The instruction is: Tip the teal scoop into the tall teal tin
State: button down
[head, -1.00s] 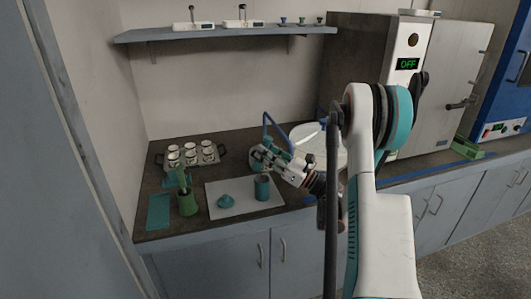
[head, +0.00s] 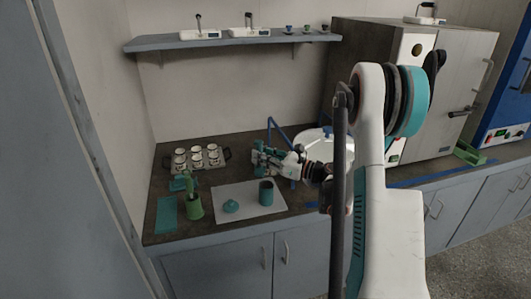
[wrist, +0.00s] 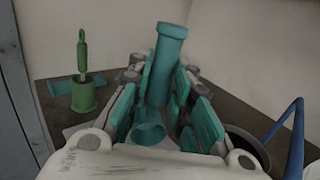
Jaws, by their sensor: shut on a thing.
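My gripper (head: 262,159) is shut on the teal scoop (wrist: 164,65) and holds it above the worktop, behind and slightly left of the tall tin in the head view. In the wrist view the scoop's thick stem stands up between the fingers, leaning slightly, and its round open bowl (wrist: 150,133) shows low between them. Whether anything is in the bowl cannot be told. The tall teal tin (head: 266,194) stands upright and open on a white mat (head: 238,213). Its inside looks dark. A teal lid with a knob (head: 231,206) lies left of it.
A green pot (head: 194,208) with a green-handled tool stands left of the mat, beside a teal pad (head: 167,215). A tray of several cups (head: 198,159) is behind.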

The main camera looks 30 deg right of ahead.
jog(key=shift+f, duration=0.1)
jog(key=shift+w+a+r+g+p, duration=0.25)
jog(key=shift+r+g+p, duration=0.1)
jog(key=shift+p, duration=0.25)
jog(key=shift+w+a+r+g+h+p, duration=0.2)
jog(key=shift+w+a+g+h+p, duration=0.2)
jog(key=shift+g+h+p, duration=0.5)
jog(key=shift+w+a+f+n+g+h+p, duration=0.25)
jog(key=shift+w+a+g+h+p, duration=0.3)
jog(key=shift+p, duration=0.6)
jog(key=shift+d, duration=0.1)
